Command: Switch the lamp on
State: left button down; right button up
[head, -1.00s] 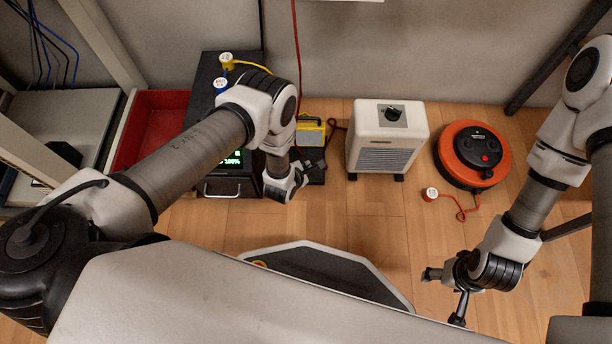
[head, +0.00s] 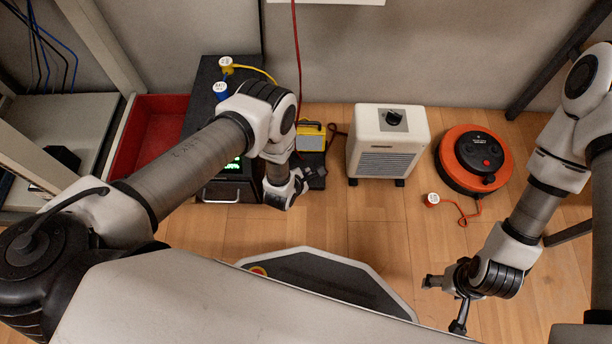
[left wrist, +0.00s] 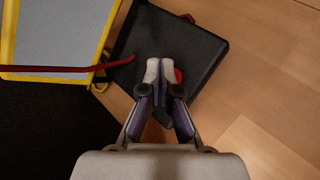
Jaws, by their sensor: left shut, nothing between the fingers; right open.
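The lamp (head: 310,138) looks like a small yellow-framed work light near the wall in the head view. Its yellow frame and dull grey panel (left wrist: 62,32) fill the upper left of the left wrist view, with no glow visible. A flat black box (left wrist: 205,55) lies beside it on the floor, with a red part (left wrist: 179,76) mostly hidden behind my fingertips. A dark red cord (left wrist: 112,64) reaches the box. My left gripper (left wrist: 160,68) is shut and empty over the box; I cannot tell whether it touches. My right gripper (head: 446,300) is open and empty over the floor.
A white heater (head: 387,150) and an orange cable reel (head: 460,172) stand right of the lamp. A black unit (head: 228,190) with a display and a red tray (head: 150,130) are at the left. The wooden floor in front of the heater is clear.

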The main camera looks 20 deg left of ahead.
pick_arm(q)
jog(key=shift+f, duration=0.1)
dwell(0.4)
jog(key=shift+f+b, duration=0.35)
jog(key=shift+f, duration=0.1)
dwell(0.3)
jog(key=shift+r+p, duration=0.5)
jog(key=shift+r, duration=0.05)
notch_tip(320, 180, up, 6)
jog(key=p, duration=0.6)
jog(key=shift+r, duration=0.15)
